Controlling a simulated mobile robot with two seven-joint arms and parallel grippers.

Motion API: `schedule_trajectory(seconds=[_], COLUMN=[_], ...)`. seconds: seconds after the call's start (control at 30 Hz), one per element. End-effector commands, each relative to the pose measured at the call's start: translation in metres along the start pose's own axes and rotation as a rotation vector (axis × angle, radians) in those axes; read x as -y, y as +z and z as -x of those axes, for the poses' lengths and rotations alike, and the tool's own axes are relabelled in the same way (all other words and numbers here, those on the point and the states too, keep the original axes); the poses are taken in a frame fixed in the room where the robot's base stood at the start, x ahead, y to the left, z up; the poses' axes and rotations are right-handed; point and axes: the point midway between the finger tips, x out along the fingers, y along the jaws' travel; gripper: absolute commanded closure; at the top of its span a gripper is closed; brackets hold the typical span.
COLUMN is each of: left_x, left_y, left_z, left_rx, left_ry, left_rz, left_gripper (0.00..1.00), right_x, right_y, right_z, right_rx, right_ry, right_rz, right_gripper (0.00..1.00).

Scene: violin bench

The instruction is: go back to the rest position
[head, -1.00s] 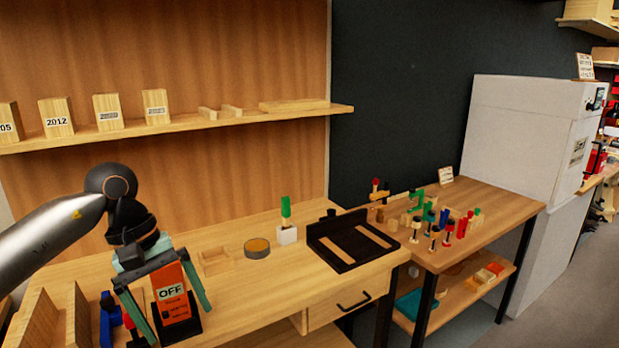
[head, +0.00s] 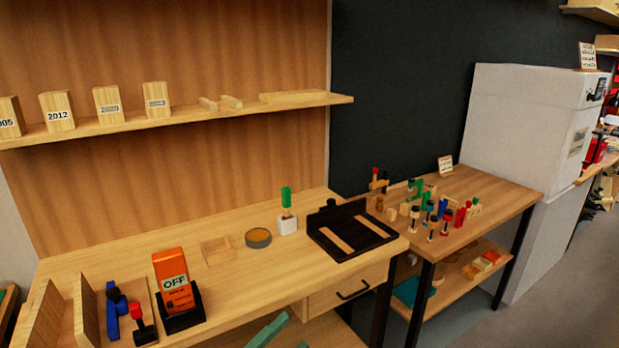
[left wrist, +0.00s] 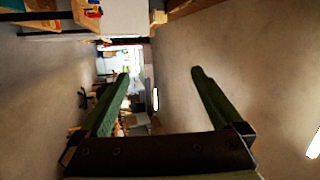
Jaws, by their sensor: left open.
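My left gripper (head: 293,331) shows only partly at the bottom edge of the head view, as green fingers low in front of the bench. In the left wrist view my left gripper (left wrist: 160,75) has its two green fingers wide apart, with nothing between them. That view looks out over the floor and room. The orange box marked OFF (head: 173,280) stands in a black holder (head: 181,318) on the bench, apart from the gripper. My right gripper is in neither view.
The wooden bench (head: 235,290) holds a shallow wooden tray (head: 217,251), a round tin (head: 258,238) and a black tray (head: 350,257). A side table (head: 500,195) with several clamps stands to the right. Open floor (head: 540,310) lies at the lower right.

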Motion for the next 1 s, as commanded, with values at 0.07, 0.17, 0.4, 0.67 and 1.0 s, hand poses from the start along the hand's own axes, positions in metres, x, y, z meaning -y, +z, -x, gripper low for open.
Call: schedule_trajectory(seconds=[0.07, 0.17, 0.4, 0.67, 1.0], left_x=[-0.031, -0.072, -0.162, -0.192, -0.194], left_y=[0.017, 0.033, 0.018, -0.013, -0.015], left_z=[0.031, 0.08, 0.219, 0.291, 0.294], left_rx=[0.19, 0.432, 0.984, 1.26, 1.273], left_ry=[0.06, 0.124, 0.218, 0.235, 0.236], left_rz=[0.254, 0.56, 1.169, 1.426, 1.436], left_gripper=[0.0, 0.0, 0.0, 0.0, 0.0], right_x=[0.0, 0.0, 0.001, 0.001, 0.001], right_y=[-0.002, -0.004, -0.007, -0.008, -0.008], right_z=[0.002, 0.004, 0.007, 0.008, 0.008], right_rx=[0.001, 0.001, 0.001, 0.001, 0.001], right_ry=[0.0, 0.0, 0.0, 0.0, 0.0], right_rz=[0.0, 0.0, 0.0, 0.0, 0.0], right_gripper=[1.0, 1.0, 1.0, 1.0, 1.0])
